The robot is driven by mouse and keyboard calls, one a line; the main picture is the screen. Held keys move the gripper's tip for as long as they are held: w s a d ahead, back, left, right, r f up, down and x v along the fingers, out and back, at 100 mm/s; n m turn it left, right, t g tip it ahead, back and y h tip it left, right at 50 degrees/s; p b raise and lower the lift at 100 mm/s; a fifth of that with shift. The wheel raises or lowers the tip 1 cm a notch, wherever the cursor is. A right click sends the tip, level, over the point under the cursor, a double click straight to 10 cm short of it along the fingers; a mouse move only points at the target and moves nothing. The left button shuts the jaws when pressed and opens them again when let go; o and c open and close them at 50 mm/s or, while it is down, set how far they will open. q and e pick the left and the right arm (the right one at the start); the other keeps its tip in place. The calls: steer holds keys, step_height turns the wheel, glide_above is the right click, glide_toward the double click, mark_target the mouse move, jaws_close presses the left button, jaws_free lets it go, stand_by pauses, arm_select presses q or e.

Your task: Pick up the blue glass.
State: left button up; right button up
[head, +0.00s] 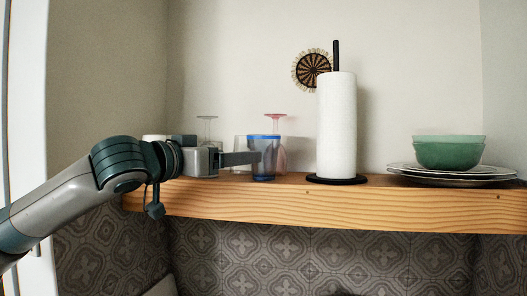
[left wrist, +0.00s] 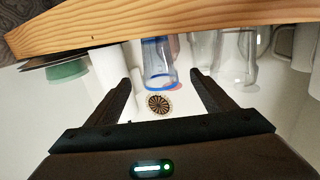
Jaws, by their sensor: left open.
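The blue glass (head: 264,172) stands upright on the wooden shelf, left of the paper towel roll. My left gripper (head: 256,157) reaches in from the left at the glass's height, and a dark finger overlaps the glass's left part in the head view. In the left wrist view, which is upside down, the blue glass (left wrist: 157,62) appears in the gap between the two fingertips of the open left gripper (left wrist: 165,74), with a gap on each side. Nothing is held. My right gripper is not in view.
Clear glasses (head: 240,146) and an upturned pink-footed stem glass (head: 276,116) stand close to the blue glass. The paper towel roll (head: 337,125) is to the right, then stacked plates (head: 405,172) with green bowls (head: 449,153). The wooden shelf (head: 400,203) has bare space along its front edge.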

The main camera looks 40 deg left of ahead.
mark_target(259, 177)
arm_select(q)
steer(key=shift+w+a+p, duration=0.15)
steer(key=shift+w+p, duration=0.5)
steer(key=shift+w, duration=0.5)
steer(key=shift+w+a+p, duration=0.1)
steer(key=shift+w+p, duration=0.5)
steer(key=shift+w, duration=0.5)
steer(key=shift+w+r+p, duration=0.3)
steer(key=shift+w+p, duration=0.5)
steer(key=shift+p, duration=0.25)
steer(key=w+p, duration=0.2)
steer(key=shift+w, duration=0.3)
steer(key=shift+w+a+f, duration=0.1)
steer(key=shift+w+f, duration=0.1)
steer(key=shift+w, duration=0.3)
steer(key=shift+c, duration=0.6)
steer(key=shift+r, duration=0.1)
steer(key=c, duration=1.2)
